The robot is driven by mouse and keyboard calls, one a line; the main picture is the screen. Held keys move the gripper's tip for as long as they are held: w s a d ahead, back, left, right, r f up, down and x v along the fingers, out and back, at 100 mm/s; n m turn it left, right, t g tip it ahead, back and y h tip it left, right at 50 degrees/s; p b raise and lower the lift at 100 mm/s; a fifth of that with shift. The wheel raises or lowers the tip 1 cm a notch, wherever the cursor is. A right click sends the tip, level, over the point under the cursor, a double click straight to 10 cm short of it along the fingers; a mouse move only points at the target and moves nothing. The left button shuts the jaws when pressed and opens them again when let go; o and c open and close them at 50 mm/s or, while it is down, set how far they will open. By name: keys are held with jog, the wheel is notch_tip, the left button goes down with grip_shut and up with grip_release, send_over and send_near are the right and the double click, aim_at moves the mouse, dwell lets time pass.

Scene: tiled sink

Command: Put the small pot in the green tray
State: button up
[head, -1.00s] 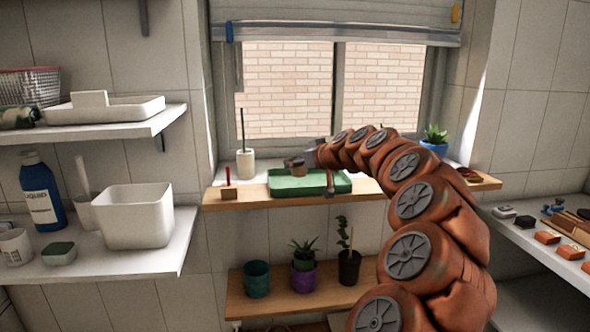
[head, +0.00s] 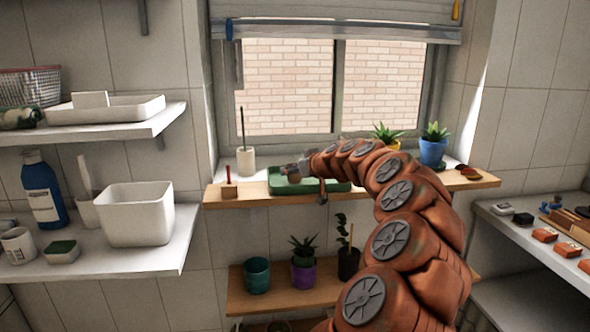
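The green tray (head: 330,188) lies on the wooden ledge under the window. My gripper (head: 293,171) is low over the left part of the tray, reached by my orange arm from the right. A small brownish shape shows at the gripper's end; I cannot tell whether it is the small pot or part of the gripper. The pot is not clearly visible, and the fingers are too small and covered to show whether they are open or shut. My arm hides part of the ledge right of the tray.
On the ledge, a white holder (head: 246,161) and a small red-handled brush (head: 228,184) stand left of the tray. A blue pot with a plant (head: 433,150) stands at right. Several potted plants sit on the lower wooden shelf (head: 240,296).

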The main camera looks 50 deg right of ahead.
jog(key=shift+f, duration=0.15)
jog(key=o, duration=1.2)
jog(key=shift+c, duration=0.2)
